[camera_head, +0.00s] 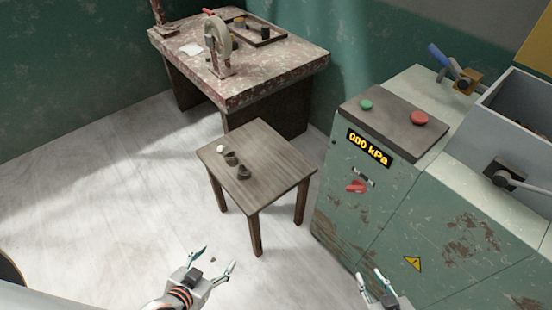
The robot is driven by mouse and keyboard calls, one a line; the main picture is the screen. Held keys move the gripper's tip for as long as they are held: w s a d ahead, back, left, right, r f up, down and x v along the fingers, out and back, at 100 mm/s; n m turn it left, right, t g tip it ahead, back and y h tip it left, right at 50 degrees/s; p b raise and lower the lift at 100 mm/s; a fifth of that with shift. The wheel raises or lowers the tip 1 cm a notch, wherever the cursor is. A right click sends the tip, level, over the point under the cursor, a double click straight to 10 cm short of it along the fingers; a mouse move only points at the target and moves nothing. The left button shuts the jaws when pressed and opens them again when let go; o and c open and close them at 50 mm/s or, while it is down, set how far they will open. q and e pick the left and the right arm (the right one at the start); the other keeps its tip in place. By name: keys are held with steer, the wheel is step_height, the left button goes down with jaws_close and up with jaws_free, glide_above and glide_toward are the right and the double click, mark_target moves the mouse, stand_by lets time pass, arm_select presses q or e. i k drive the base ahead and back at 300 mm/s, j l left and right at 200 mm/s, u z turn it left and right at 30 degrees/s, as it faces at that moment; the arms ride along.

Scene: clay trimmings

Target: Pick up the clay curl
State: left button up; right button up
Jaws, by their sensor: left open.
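Small dark curled pieces sit on the small wooden table; one dark curl (243,171) lies near its middle and another dark curl (231,158) lies just up and left of it. A small grey scrap (213,260) shows between the fingers of my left gripper (219,257), seemingly on the floor beyond them. I cannot tell which of these is the clay curl. My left gripper is open and empty, low in the picture in front of the table. My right gripper (369,274) is at the bottom edge beside the green machine; its jaw opening is unclear.
The small wooden table (275,172) also bears a whitish lump (221,149). A green machine (375,205) with buttons and a "000 kPa" display fills the right. A stained workbench (295,64) with a wheel-like device (218,46) stands behind. The pale floor at left is clear.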

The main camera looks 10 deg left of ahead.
mark_target(240, 177)
steer(key=u, duration=0.55)
steer(key=j+z, duration=0.1)
steer(key=z, duration=0.65)
steer(key=i+j+z, duration=0.15)
steer(key=j+z, duration=1)
steer(key=j, duration=0.7)
